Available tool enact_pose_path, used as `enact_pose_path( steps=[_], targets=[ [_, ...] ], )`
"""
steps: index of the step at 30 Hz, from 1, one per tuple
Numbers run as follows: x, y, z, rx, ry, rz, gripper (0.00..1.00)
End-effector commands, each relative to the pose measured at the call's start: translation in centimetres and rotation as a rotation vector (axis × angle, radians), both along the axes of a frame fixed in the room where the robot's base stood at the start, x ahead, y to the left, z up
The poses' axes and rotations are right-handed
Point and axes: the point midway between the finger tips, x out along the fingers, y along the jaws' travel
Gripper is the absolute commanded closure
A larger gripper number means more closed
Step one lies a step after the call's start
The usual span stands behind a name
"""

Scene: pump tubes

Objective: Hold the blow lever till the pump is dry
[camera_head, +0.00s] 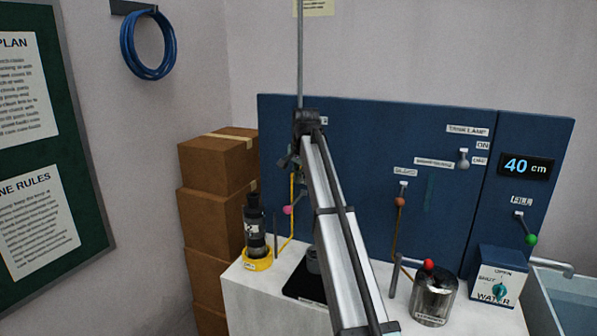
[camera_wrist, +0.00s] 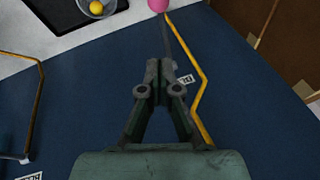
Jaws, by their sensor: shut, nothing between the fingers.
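My gripper (camera_head: 291,160) is at the blue panel, partly hidden behind my arm in the head view. The pink knob (camera_head: 288,210) hangs low beside a yellow tube (camera_head: 291,232). Another lever has a brown knob (camera_head: 400,202), with a small label above it. I cannot read which lever is the blow lever. A black cylinder (camera_head: 254,226), possibly the pump, stands in a yellow ring (camera_head: 257,264).
A black tray (camera_wrist: 75,14) with a yellow ball (camera_wrist: 96,7) in a cup lies below the panel. A metal pot (camera_head: 433,300), a green-knobbed lever (camera_head: 531,240), a water box (camera_head: 499,276) and a "40 cm" display (camera_head: 525,166) are at right. Cardboard boxes (camera_head: 217,165) stand left.

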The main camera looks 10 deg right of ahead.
Motion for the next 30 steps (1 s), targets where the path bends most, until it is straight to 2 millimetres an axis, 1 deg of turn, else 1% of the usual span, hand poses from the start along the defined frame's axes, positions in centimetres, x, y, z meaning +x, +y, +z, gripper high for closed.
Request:
enact_pose_path(
  steps=[1, 9, 10, 13, 18, 21, 30],
  targets=[
    [0.3, 0.0, -0.9, 0.000, 0.003, 0.000, 1.00],
    [2.1, 0.1, -5.6, 0.000, 0.001, 0.000, 1.00],
    [1.7, 0.6, -5.9, 0.000, 0.002, 0.002, 1.00],
    [1.4, 1.3, -7.1, 0.000, 0.001, 0.001, 1.00],
    [1.2, 2.0, -8.3, 0.000, 0.000, 0.000, 1.00],
    [1.2, 2.2, -8.6, 0.000, 0.000, 0.000, 1.00],
    [1.2, 2.2, -8.7, 0.000, 0.000, 0.000, 1.00]
  ],
)
